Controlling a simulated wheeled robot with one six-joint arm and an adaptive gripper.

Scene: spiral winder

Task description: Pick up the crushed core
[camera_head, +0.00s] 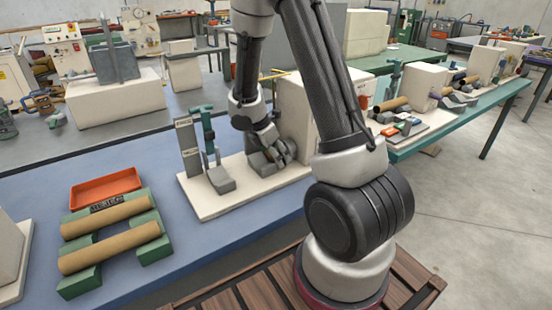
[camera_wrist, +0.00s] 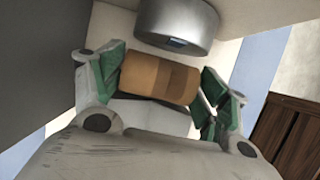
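A short brown cardboard core (camera_wrist: 160,78), which looks like the crushed core, lies between the two green-padded fingers of my gripper (camera_wrist: 162,82) in the wrist view. One finger stands at each end of it, very near or touching; I cannot tell whether they grip it. A darker band runs across its right part. In the head view my gripper (camera_head: 272,148) points down at the winder's cream base plate (camera_head: 212,206), and the core there is hidden or too small to make out.
A grey metal cylinder (camera_wrist: 177,20) is just beyond the core. A tall cream housing (camera_head: 298,108) stands right of my gripper, and a green post (camera_head: 208,135) left. On the blue table, two long brown tubes (camera_head: 108,248) rest on green supports near an orange tray (camera_head: 105,188).

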